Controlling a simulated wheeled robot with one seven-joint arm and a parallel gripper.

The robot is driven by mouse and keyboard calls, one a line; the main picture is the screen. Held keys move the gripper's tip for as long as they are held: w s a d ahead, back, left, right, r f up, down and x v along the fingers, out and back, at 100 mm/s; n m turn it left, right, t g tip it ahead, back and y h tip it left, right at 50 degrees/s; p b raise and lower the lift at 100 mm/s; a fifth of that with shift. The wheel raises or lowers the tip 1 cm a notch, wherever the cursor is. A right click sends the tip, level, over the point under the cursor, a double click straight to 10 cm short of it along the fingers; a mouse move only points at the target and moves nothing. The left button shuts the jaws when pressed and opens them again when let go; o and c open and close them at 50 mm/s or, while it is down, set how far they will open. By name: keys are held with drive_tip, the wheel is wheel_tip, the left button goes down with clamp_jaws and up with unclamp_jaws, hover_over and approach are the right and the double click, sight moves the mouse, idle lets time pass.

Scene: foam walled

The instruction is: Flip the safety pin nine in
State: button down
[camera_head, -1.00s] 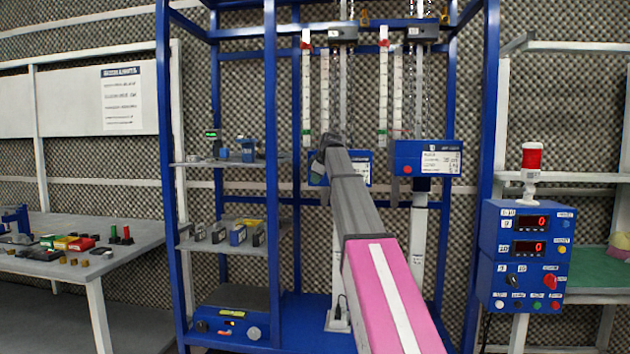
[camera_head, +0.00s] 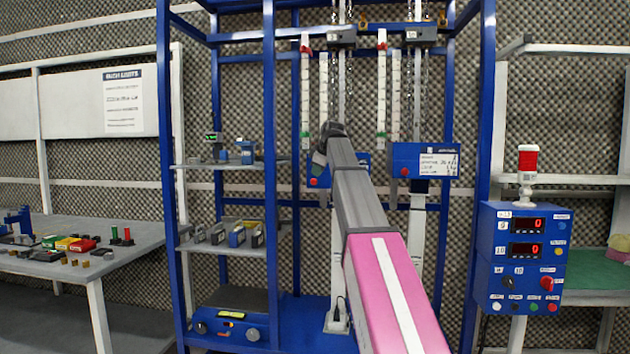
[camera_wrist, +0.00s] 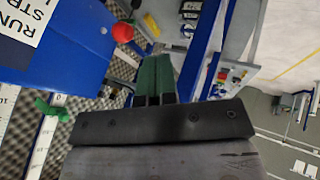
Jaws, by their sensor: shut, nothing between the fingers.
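Two blue boxes hang on upright columns in the blue frame. The left box (camera_head: 318,170) is mostly behind my arm, with a red knob (camera_head: 314,183) low on its left side. The right box (camera_head: 405,160) has a white label and a red knob. I cannot make out which part is safety pin nine. My gripper (camera_head: 331,130) is in front of the left column. In the wrist view its green fingers (camera_wrist: 157,62) are together and empty. A blue box with a label (camera_wrist: 60,40) and a red knob (camera_wrist: 123,32) are close beyond them, apart from the fingers.
A control panel (camera_head: 522,260) with red displays and a red beacon stands at the right. Shelves (camera_head: 225,245) with small devices fill the frame's left side. A table (camera_head: 130,240) with small parts is at far left. Blue frame posts (camera_head: 270,170) flank the columns.

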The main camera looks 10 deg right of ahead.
drive_tip(key=shift+v, duration=2.2)
drive_tip(key=shift+f, duration=0.1)
drive_tip(key=s+a+f+m+g+h, duration=0.1)
drive_tip(key=s+f+m+g, duration=0.2)
drive_tip(key=f, duration=1.6)
drive_tip(key=s+f+m, duration=0.3)
drive_tip(key=s+f, duration=0.2)
drive_tip(key=f, duration=1.5)
drive_tip(key=s+f+m+g+h, duration=0.1)
drive_tip(key=s+f+m+g, duration=0.3)
drive_tip(key=s+f, duration=2)
wheel_tip(320, 180, down, 4)
drive_tip(key=m, duration=0.3)
drive_tip(key=shift+a+h, duration=0.3)
drive_tip(key=shift+a, duration=0.05)
drive_tip(key=shift+s+f, duration=0.15)
